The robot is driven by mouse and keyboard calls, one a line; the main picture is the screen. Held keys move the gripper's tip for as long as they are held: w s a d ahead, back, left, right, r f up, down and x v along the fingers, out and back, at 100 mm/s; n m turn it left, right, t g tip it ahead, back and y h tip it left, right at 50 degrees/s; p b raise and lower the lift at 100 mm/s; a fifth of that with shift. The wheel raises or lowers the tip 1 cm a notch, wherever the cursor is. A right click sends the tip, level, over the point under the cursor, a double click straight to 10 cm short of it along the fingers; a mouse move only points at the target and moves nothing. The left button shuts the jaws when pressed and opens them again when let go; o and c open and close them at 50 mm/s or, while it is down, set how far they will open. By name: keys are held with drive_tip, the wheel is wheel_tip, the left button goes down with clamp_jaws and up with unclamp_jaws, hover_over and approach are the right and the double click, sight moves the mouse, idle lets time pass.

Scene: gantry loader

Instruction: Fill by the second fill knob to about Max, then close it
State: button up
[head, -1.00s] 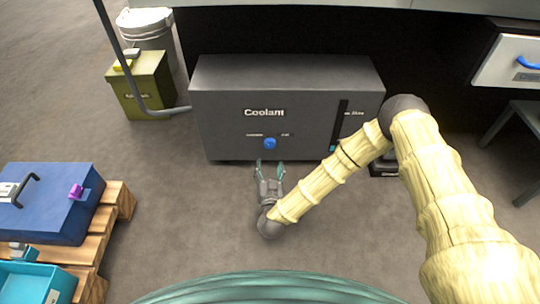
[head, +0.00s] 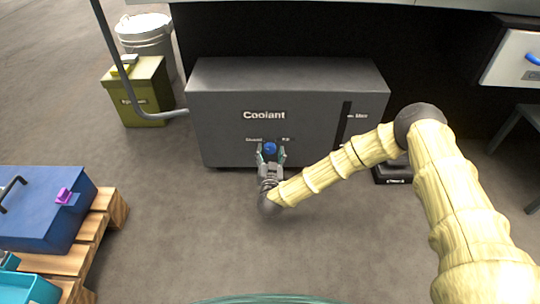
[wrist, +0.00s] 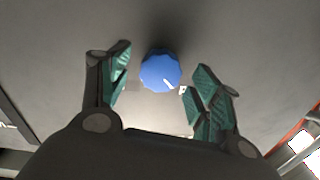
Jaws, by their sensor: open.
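The dark grey Coolant tank (head: 225,110) stands on the floor ahead in the head view. Its blue fill knob (head: 270,148) is low on the front face, below the lettering. The knob also shows in the wrist view (wrist: 158,68), with a white mark pointing to the lower right. My gripper (head: 270,157) is open, with one finger on each side of the knob; I see gaps, so it is not gripping. The black level gauge (head: 345,122) is at the right of the front, with Max marked near its upper part. My arm covers its bottom, and I cannot read a level.
An olive box (head: 150,95) and a white bin (head: 147,35) stand left of the tank, near a grey pipe (head: 135,85). A blue case (head: 40,215) sits on a pallet (head: 75,260) at lower left.

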drive_tip(key=shift+w, duration=0.5)
drive_tip(key=c, duration=1)
